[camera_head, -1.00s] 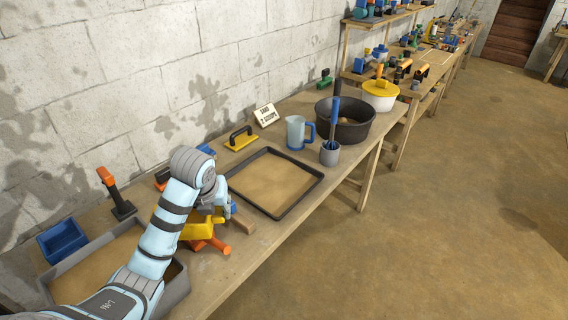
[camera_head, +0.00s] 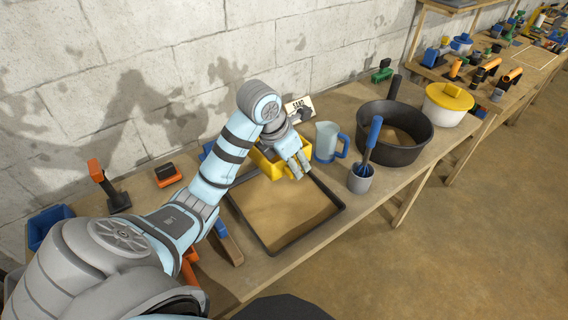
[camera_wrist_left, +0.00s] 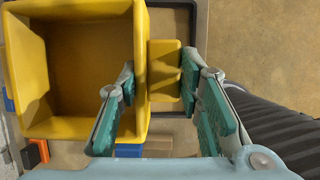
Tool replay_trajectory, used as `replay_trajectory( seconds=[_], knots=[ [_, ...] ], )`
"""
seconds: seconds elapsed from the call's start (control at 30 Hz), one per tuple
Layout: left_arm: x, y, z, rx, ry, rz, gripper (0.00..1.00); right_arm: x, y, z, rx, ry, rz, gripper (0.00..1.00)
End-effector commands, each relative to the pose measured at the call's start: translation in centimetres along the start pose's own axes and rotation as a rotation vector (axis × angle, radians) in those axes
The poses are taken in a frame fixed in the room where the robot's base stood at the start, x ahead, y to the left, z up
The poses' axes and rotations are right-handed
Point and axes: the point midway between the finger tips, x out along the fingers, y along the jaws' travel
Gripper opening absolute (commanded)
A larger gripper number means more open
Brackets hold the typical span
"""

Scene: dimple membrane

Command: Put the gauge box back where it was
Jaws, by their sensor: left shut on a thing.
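The gauge box is an open yellow box (camera_head: 262,165) with a tab on its side. In the head view it is above the back edge of the black sand tray (camera_head: 340,210), partly hidden by my left gripper (camera_head: 298,166). In the left wrist view the box (camera_wrist_left: 140,100) fills the left half, open side facing the camera, and looks empty. My left gripper (camera_wrist_left: 162,85) is shut on its yellow tab. I cannot tell whether the box touches anything below. My right gripper is not in view.
A clear jug with a blue handle (camera_head: 326,142), a grey cup holding a blue-handled tool (camera_head: 360,180) and a black tub (camera_head: 395,150) stand right of the tray. A sign (camera_head: 302,104) stands behind, near the wall. A wooden piece (camera_head: 229,245) lies left of the tray.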

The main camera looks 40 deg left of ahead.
Motion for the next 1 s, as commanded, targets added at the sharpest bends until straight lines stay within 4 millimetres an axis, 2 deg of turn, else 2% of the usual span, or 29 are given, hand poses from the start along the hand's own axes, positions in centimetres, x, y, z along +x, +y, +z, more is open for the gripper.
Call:
replay_trajectory(
  seconds=[0.07,0.13,0.3,0.37,0.43,0.53,0.67,0.8,0.9,1.0],
  knots=[
    [0.8,-0.1,0.3,0.023,-0.003,-0.012,0.00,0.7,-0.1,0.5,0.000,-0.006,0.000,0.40],
    [2.7,-0.1,-0.3,0.021,-0.001,-0.012,0.00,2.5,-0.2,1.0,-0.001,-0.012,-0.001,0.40],
    [8.9,-0.2,-2.7,0.020,0.002,-0.013,0.00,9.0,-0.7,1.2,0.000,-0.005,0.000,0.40],
    [10.8,-0.2,-3.5,0.019,0.003,-0.013,0.00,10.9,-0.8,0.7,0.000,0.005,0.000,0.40],
    [12.6,-0.3,-4.4,0.018,0.007,-0.013,0.00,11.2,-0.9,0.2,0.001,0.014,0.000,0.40],
    [14.2,-0.3,-5.1,0.018,0.007,-0.013,0.00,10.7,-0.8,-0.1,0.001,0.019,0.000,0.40],
    [15.7,-0.3,-5.6,0.018,0.004,-0.012,0.00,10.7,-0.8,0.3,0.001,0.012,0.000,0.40],
    [18.3,-0.4,-6.8,0.017,0.005,-0.013,0.00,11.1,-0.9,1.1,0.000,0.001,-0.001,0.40],
    [19.1,-0.4,-7.0,0.018,0.003,-0.011,0.00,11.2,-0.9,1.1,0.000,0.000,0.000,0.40],
    [19.0,-0.4,-7.0,0.019,0.001,-0.010,0.00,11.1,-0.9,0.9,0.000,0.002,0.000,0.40]
  ],
)
